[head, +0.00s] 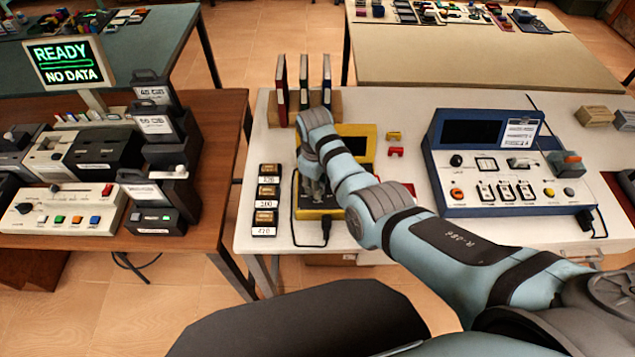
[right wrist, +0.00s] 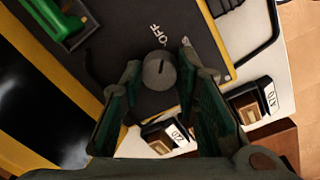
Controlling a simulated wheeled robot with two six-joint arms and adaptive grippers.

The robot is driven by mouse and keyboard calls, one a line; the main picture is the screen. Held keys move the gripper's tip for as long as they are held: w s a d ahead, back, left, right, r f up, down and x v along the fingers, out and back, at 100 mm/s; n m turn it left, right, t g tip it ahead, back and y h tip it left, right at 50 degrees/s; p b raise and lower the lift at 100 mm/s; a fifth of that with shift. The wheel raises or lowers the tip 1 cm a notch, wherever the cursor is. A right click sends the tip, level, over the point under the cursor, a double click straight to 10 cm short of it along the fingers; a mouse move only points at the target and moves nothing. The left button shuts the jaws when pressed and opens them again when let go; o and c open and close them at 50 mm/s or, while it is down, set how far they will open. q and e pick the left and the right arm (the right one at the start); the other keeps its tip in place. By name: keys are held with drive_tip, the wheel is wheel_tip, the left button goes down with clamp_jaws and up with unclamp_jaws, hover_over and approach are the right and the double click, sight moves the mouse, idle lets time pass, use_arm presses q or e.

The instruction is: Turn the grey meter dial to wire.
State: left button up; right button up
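The yellow meter (head: 367,130), with a dark face and dark screen, stands on the white table in the head view. In the right wrist view its dark face (right wrist: 120,30) carries the round grey dial (right wrist: 159,71), which has a short dark mark on top. The word OFF is printed just beyond the dial; no wire label is readable. My right gripper (right wrist: 160,62) is open, its fingertips on either side of the dial with visible gaps. In the head view the right gripper (head: 313,188) is over the meter's lower part and hides the dial. My left gripper is not in view.
Several small labelled boxes (head: 267,192) stand left of the meter. Upright binders (head: 304,85) stand behind it. A blue instrument (head: 490,150) is to the right. A green part (right wrist: 58,20) lies on the meter face. A black cable (head: 325,232) runs in front.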

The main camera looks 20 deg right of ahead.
drive_tip(key=shift+c, duration=1)
drive_tip(key=shift+m, duration=1.5)
drive_tip(key=m, duration=0.4)
drive_tip(key=shift+w, duration=0.1)
drive_tip(key=m, duration=0.5)
drive_tip(key=shift+m+g, duration=0.3)
drive_tip(key=shift+m, duration=0.1)
drive_tip(key=m+b, duration=0.1)
drive_tip(key=m, duration=0.4)
